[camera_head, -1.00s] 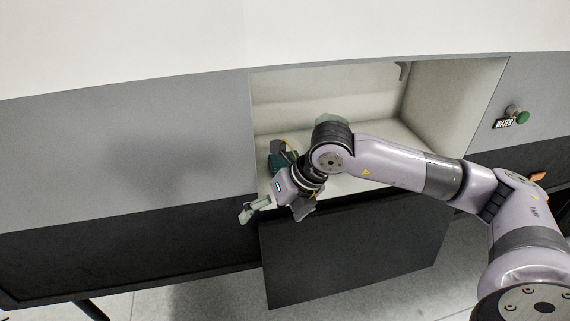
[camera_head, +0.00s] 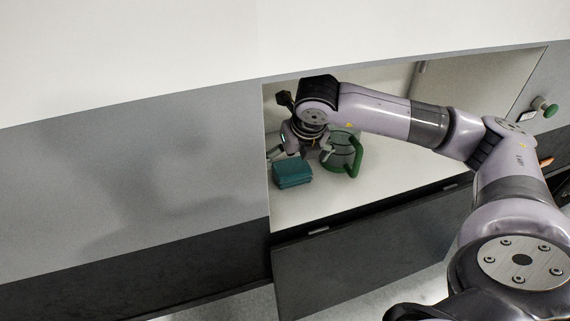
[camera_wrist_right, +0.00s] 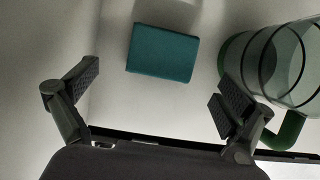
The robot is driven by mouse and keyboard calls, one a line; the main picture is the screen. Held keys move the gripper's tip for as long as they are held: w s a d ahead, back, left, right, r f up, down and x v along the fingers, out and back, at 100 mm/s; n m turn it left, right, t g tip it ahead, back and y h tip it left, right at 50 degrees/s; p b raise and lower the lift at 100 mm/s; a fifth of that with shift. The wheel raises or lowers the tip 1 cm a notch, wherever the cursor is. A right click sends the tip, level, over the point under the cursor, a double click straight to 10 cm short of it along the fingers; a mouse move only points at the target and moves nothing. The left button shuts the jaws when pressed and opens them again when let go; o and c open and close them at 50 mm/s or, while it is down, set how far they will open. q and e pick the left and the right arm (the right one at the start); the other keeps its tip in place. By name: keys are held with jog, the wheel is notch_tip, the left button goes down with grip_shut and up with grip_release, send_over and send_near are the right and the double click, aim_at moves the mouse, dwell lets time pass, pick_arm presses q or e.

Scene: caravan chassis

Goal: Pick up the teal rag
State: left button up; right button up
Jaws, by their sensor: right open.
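The teal rag (camera_head: 293,173) is a small folded block lying on the pale floor of the open compartment, near its left side. It also shows in the right wrist view (camera_wrist_right: 162,53), beyond and between the fingertips. My right gripper (camera_head: 301,152) is inside the compartment, just above and behind the rag in the head view. In the right wrist view its two fingers (camera_wrist_right: 152,92) are spread wide with nothing between them. The rag is apart from both fingers. My left gripper is not in view.
A clear jug (camera_head: 343,152) with a green handle stands right of the rag, close to my right finger; it also shows in the right wrist view (camera_wrist_right: 285,65). The compartment's left wall is close. The dark flap (camera_head: 375,245) hangs open below. A green-knobbed fitting (camera_head: 545,107) is outside, right.

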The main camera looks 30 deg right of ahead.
aim_at(292, 166)
jog(key=shift+p+x, duration=0.75)
jog(key=shift+x, duration=0.35)
jog(key=x, duration=0.2)
jog(key=p+x, duration=0.1)
jog(key=x, duration=0.1)
jog(key=shift+w+d+r, duration=0.15)
jog(key=shift+d, duration=0.1)
jog(key=shift+w+f, duration=0.1)
jog(key=shift+f, duration=0.15)
jog(key=c, duration=0.7)
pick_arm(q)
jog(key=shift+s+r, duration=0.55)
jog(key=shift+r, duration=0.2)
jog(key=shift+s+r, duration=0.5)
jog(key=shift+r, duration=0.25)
pick_arm(e)
jog(key=c, duration=0.5)
